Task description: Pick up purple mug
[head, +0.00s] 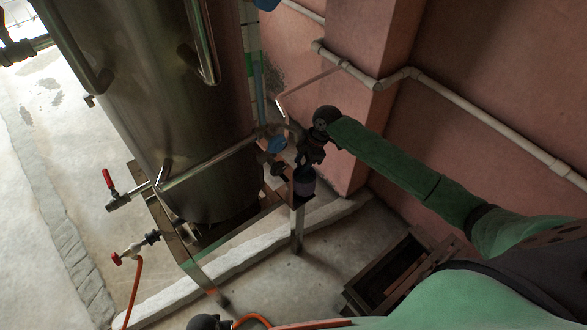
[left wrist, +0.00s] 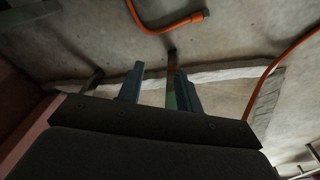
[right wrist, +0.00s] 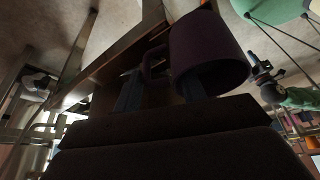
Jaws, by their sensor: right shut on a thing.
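The dark purple mug (head: 304,183) is at the middle of the head view, beside the steel tank, right over the top of a narrow metal post. I cannot tell whether it touches the post's top. My right gripper (head: 307,166) comes from the upper right and is shut on the mug. In the right wrist view the mug (right wrist: 208,45) sits large beyond the fingers (right wrist: 160,88), its handle (right wrist: 150,62) between them.
The large steel tank (head: 160,100) stands left of the mug, with pipes and red-handled valves (head: 108,180). A pink wall with a white pipe (head: 470,115) is behind my right arm. A dark open-topped frame (head: 400,270) is at the lower right. An orange hose (left wrist: 160,28) lies on the floor.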

